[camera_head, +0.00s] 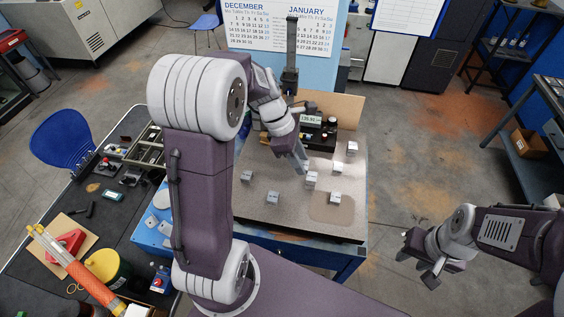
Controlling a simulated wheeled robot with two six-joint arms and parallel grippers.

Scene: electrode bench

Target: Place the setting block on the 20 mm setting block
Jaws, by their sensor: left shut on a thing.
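Several small silvery setting blocks stand on the grey granite plate (262,215). One setting block (246,176) is at the left, another block (273,197) at the front, and further blocks (336,197), (337,167) and (352,148) at the right. Near the middle, a block (311,177) shows just right of and below my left fingertips, with block surfaces at two heights there. Size markings are too small to read. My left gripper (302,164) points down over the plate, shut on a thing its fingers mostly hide. My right gripper (418,266) hangs off the plate at the right, fingers apart and empty.
A gauge with a digital display (311,119) and a dark column (290,60) stand at the plate's back. A brown patch (331,208) lies front right. A dark bench (105,215) with tools, a blue box (155,228) and a yellow container (103,264) is at the left.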

